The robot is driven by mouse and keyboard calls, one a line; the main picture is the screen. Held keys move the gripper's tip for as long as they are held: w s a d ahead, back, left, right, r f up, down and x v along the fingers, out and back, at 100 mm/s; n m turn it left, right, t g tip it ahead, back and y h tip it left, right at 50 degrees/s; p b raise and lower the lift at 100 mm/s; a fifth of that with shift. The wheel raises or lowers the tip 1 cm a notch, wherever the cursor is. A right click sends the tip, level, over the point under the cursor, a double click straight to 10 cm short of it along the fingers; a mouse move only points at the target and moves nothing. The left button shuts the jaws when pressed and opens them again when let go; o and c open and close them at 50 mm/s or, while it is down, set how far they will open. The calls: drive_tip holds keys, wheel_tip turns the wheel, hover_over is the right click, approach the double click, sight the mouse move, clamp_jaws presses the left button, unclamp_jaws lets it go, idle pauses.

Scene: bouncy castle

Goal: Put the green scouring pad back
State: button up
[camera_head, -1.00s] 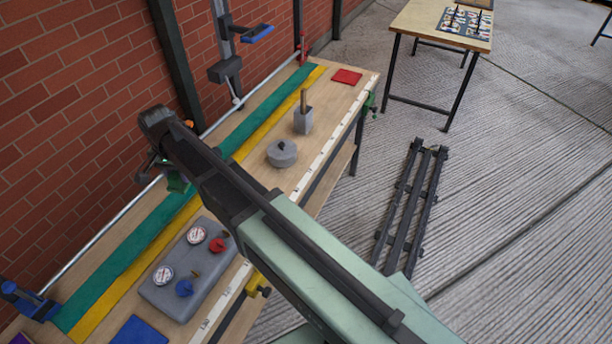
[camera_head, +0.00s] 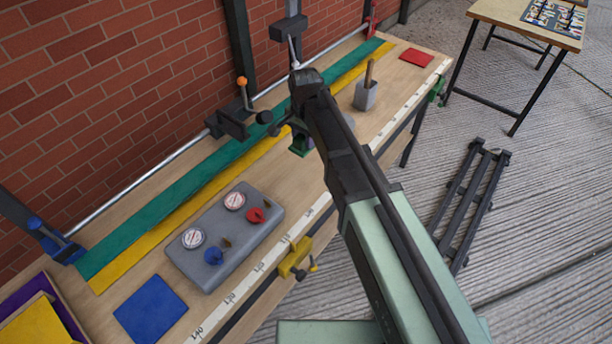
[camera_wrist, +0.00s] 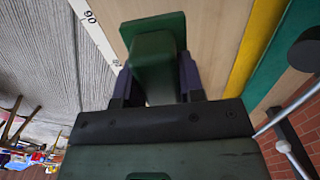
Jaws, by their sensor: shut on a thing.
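My gripper (camera_wrist: 157,78) is shut on a green block with a wider flat green plate at its far end, which I take to be the green scouring pad (camera_wrist: 150,52). In the wrist view the dark purple fingers sit on both sides of the block. In the head view a bit of the green piece (camera_head: 300,147) shows below my wrist, over the bench by the yellow strip; my arm hides most of the gripper. I cannot tell whether the pad touches the bench.
A clamp with an orange knob (camera_head: 242,82) is on the rail. A purple-lined box with a yellow piece (camera_head: 32,325) is lower left.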

sight(305, 168)
wheel_tip(305, 168, down, 10)
drive_tip(key=b, duration=0.7)
drive_tip(key=shift+r, duration=0.3)
drive_tip(key=shift+f, duration=0.2)
drive_tip(key=o, duration=0.8)
wheel_tip(305, 168, up, 13)
drive_tip(key=p, duration=1.2)
drive_tip(key=shift+f, duration=0.25)
